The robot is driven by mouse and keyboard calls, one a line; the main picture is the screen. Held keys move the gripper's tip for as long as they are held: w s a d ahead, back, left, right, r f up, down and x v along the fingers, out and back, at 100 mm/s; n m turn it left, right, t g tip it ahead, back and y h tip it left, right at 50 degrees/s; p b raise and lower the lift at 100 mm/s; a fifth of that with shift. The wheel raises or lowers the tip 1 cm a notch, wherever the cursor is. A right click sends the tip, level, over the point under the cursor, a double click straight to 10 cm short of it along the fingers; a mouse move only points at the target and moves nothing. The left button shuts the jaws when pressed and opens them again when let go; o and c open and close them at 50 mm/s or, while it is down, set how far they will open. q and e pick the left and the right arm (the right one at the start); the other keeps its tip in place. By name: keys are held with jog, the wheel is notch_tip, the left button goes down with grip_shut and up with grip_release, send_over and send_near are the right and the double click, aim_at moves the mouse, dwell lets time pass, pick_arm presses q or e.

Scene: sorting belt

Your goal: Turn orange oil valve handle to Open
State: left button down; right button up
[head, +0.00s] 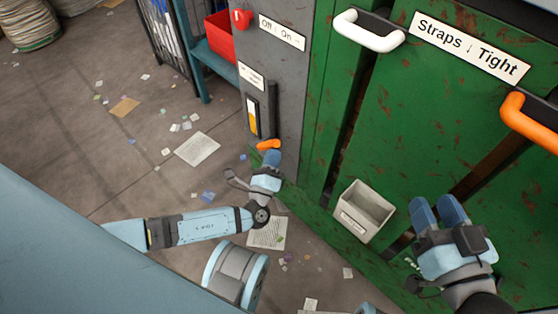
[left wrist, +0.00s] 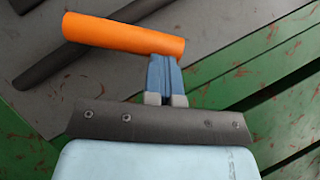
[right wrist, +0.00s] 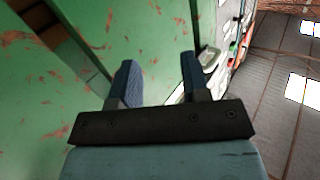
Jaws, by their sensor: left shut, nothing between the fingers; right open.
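A short orange handle (head: 268,144) sits low on the grey panel, below a gauge with yellow in it. In the left wrist view the orange handle (left wrist: 115,33) lies across the picture, slightly sloped. My left gripper (head: 272,158) is shut and empty, right by this handle. In the left wrist view its closed fingertips (left wrist: 163,62) overlap the underside of the handle's right end; I cannot tell if they touch. My right gripper (head: 437,208) is open and empty in front of the green door; its spread fingers show in the right wrist view (right wrist: 158,82).
The grey panel (head: 284,75) carries an "Off / On" label (head: 282,32) and a red knob (head: 240,19). The green door (head: 410,120) has a white handle (head: 368,32), a larger orange handle (head: 530,122) and a grey bin (head: 372,206). Papers litter the floor.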

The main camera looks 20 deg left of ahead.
aim_at(266, 142)
pick_arm(q)
jog(key=a+r+n+g, duration=0.1)
jog(key=n, duration=0.1)
jog(key=w+r+n+g+y+p, duration=0.1)
jog(key=n, duration=0.1)
jog(key=a+r+n+g+p, duration=0.1)
jog(key=n, duration=0.1)
jog(key=shift+w+a+r+y, duration=0.2)
jog(key=shift+a+r+y, duration=0.1)
jog(key=shift+a+r, duration=0.05)
jog(key=shift+w+a+r+n+g+p, duration=0.2)
jog(key=shift+a+n+g+p, duration=0.2)
jog(key=shift+a+n+g, duration=0.4)
pick_arm(e)
jog(key=shift+s+a+r+m, duration=0.15)
jog(key=shift+s+r+m, duration=0.15)
jog(key=shift+r, duration=0.1)
jog(key=shift+s+a+r+m, duration=0.15)
jog(key=shift+r+m, duration=0.15)
jog(key=shift+r, duration=0.1)
pick_arm(q)
jog(key=shift+d, duration=0.2)
